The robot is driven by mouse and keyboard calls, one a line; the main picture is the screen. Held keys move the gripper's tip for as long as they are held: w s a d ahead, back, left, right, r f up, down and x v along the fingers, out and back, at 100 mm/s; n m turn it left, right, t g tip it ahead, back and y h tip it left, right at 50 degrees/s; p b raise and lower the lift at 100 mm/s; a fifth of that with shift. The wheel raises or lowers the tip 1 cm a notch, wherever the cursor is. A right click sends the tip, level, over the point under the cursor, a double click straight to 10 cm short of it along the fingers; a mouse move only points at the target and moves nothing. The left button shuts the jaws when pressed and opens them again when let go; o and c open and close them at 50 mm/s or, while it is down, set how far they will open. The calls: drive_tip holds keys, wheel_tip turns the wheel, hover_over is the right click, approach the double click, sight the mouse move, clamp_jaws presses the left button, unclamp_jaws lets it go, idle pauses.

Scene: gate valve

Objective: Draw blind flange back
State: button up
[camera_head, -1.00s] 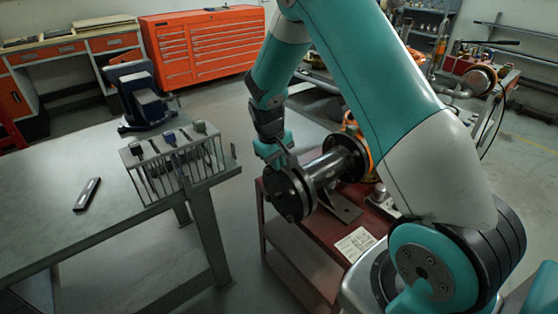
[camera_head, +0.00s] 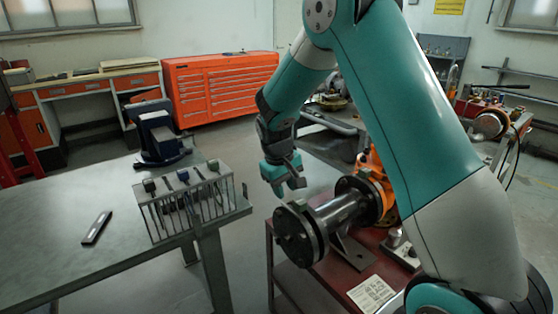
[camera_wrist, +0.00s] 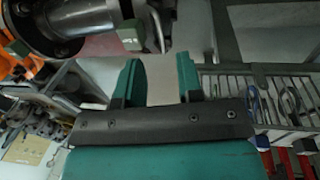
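The dark round blind flange (camera_head: 292,236) sits at the near left end of a horizontal metal pipe (camera_head: 340,212). The pipe runs back to an orange valve body (camera_head: 372,165). Whether a gap stands between the blind flange and its mating flange I cannot tell. My gripper (camera_head: 290,190) hangs above the blind flange, pointing down, and appears clear of it. In the wrist view its two teal fingers (camera_wrist: 160,80) stand apart with nothing between them. A dark flange and pipe end (camera_wrist: 70,22) show at that view's upper left, outside the fingers.
The pipe rests on a dark red cart (camera_head: 325,268) with a paper sheet (camera_head: 371,293). On the left, a grey table (camera_head: 60,240) carries a rack of tools (camera_head: 192,200), a blue vise (camera_head: 158,135) and a flat dark object (camera_head: 97,227). Floor shows between table and cart.

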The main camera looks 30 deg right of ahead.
wheel_tip(320, 180, up, 11)
drive_tip(key=a, duration=0.2)
drive_tip(key=shift+b, duration=0.35)
drive_tip(key=shift+a, duration=0.1)
